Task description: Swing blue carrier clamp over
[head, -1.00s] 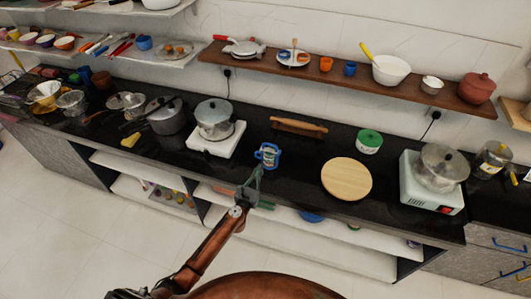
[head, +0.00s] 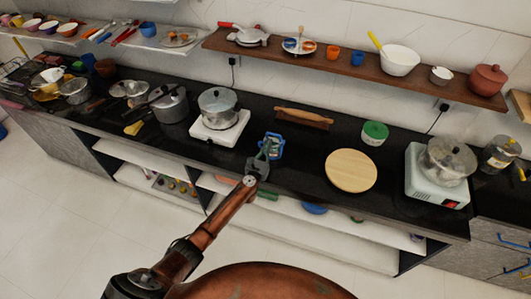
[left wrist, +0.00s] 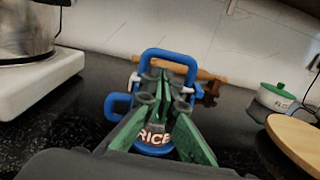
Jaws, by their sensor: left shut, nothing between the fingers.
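The blue carrier clamp (head: 276,141) belongs to a small blue-framed container on the black counter. In the left wrist view its blue bail (left wrist: 169,54) arches up behind my fingers, and a blue side handle (left wrist: 117,105) shows at the left. The container, marked "RICE" (left wrist: 152,138), stands upright, mostly hidden behind my fingers. My left gripper (head: 264,149) is shut and empty, in front of the container. In the left wrist view its green fingers (left wrist: 164,92) overlap the container and lie below the bail's top bar. Whether they touch it I cannot tell. My right gripper is out of view.
A steel pot (head: 218,107) on a white stove (head: 219,129) stands left of the container. A rolling pin (head: 304,117) lies behind it. A round wooden board (head: 350,171) and a green-lidded tub (head: 375,133) are to the right.

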